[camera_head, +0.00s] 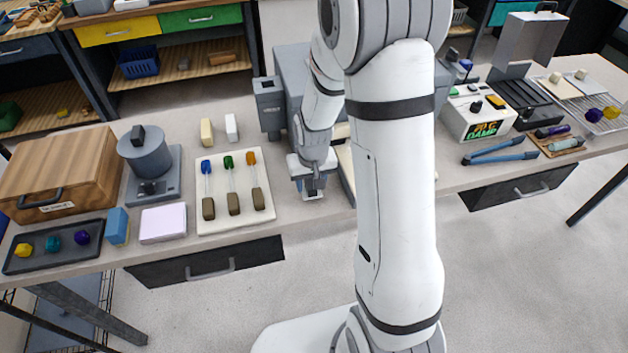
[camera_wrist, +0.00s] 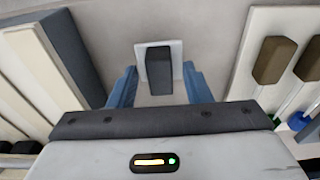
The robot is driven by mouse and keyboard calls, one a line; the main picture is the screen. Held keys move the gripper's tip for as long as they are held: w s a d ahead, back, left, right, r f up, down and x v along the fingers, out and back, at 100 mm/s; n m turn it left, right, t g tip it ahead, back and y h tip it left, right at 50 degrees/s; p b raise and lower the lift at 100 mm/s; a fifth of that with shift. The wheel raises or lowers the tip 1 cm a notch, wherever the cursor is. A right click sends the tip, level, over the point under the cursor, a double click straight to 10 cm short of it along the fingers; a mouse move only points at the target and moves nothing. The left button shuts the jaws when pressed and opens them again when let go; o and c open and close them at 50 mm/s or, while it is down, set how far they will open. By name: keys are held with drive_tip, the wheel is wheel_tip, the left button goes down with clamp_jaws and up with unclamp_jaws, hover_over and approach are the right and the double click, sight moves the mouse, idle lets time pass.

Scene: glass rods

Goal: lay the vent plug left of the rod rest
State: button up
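My gripper (camera_head: 312,190) is low over the table, right of a pale board (camera_head: 266,210) holding three brown-handled rods with coloured ends. In the wrist view, my gripper's blue fingers (camera_wrist: 160,72) stand apart on either side of a dark grey block (camera_wrist: 159,72) on a pale square plate (camera_wrist: 178,50). This looks like the vent plug. Gaps show between block and fingers. In the head view it is mostly hidden under my gripper. The pale board looks like the rod rest; its edge also shows in the wrist view (camera_wrist: 250,50).
A pale slatted piece with a dark side (camera_wrist: 70,55) stands close by my gripper. A grey cylinder device (camera_head: 147,160), a wooden case (camera_head: 62,175), a pale lilac block (camera_head: 163,223) and a dark tray (camera_head: 30,263) stand at left.

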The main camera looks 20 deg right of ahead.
drive_tip(key=shift+r, duration=0.1)
wheel_tip(320, 180, up, 12)
drive_tip(key=s, duration=0.2)
drive_tip(key=s+r+t, duration=0.1)
drive_tip(key=s+r, duration=0.3)
drive_tip(key=s, duration=0.4)
drive_tip(key=s+d+r, duration=0.1)
drive_tip(key=s+r, duration=0.4)
drive_tip(key=s, duration=0.3)
drive_tip(key=shift+s+t, duration=0.2)
drive_tip(key=shift+t, duration=0.2)
